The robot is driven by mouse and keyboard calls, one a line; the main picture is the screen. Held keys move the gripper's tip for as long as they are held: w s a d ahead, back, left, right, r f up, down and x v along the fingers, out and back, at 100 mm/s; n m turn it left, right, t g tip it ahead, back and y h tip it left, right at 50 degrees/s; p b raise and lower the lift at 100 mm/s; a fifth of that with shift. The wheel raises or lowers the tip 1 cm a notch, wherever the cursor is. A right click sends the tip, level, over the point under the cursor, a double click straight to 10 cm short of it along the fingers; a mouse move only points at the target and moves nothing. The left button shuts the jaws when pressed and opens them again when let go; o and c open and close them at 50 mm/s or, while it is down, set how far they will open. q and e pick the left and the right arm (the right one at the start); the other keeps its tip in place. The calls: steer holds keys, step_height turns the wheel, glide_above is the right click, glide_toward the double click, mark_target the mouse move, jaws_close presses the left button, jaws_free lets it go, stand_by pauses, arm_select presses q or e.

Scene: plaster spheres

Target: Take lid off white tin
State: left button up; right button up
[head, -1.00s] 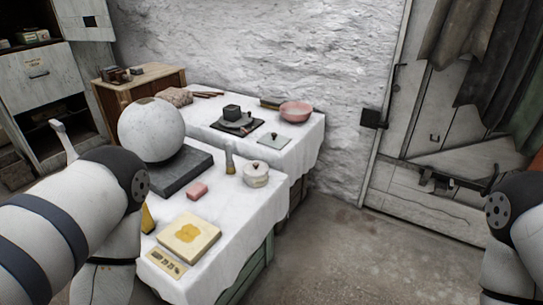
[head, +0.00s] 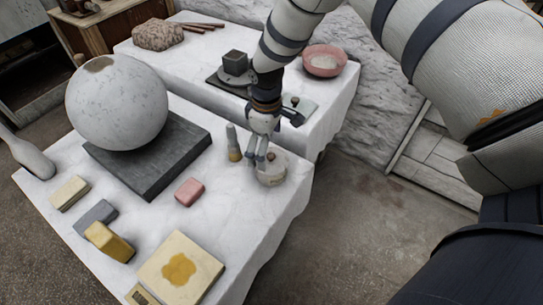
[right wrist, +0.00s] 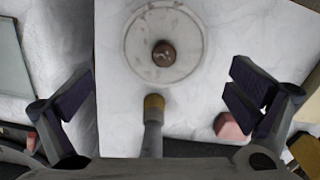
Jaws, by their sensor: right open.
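The white tin (head: 272,175) stands upright on the white-covered table near its right edge, partly hidden by my right gripper in the head view. In the right wrist view its round pale lid (right wrist: 140,42) is on, with a brown knob (right wrist: 164,54) in the middle. My right gripper (head: 262,158) hangs over the tin, open and empty. In the wrist view (right wrist: 162,112) its fingers are wide apart, and the lid lies beyond the fingertips, not between them. I cannot tell the height gap. My left gripper is not in view.
A brush-like tool (head: 233,143) stands close beside the tin. A pink block (head: 189,192), a large plaster sphere (head: 117,102) on a dark slab (head: 165,172) and several small blocks lie further left. A second table with a pink bowl (head: 324,61) is behind.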

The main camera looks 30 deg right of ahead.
mark_target(271, 159)
steer(key=f, duration=0.2)
steer(key=shift+s+a+f, duration=0.1)
steer(key=shift+s+f, duration=0.25)
steer(key=c, duration=1.4)
steer(key=shift+c, duration=0.2)
